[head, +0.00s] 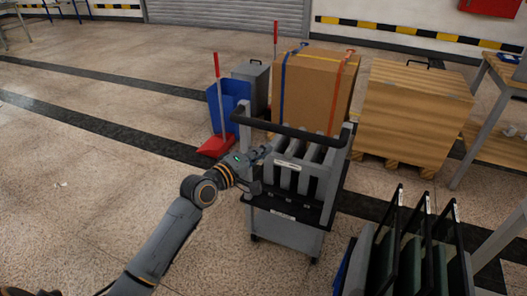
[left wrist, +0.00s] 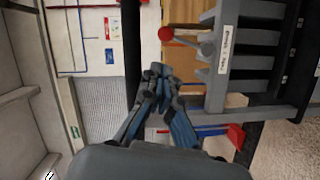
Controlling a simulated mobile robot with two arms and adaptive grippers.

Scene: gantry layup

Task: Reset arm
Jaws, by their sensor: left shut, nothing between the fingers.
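My left gripper (head: 262,154) is at the left side of a grey cart (head: 288,232) in the head view, near its upper slotted rack (head: 284,176). In the left wrist view the fingers of my left gripper (left wrist: 156,74) are together with nothing between them. The slotted rack with a small label also shows there on the right (left wrist: 243,55). I cannot tell whether the gripper touches the cart. My left arm reaches in from the lower left. My right gripper is not in view.
A cardboard box (head: 312,85) with straps and a wooden crate (head: 413,110) stand behind the cart. A red dustpan (head: 215,147) and a blue bin (head: 229,99) are to its left. Black-framed panels (head: 413,245) stand at lower right. The left floor is open.

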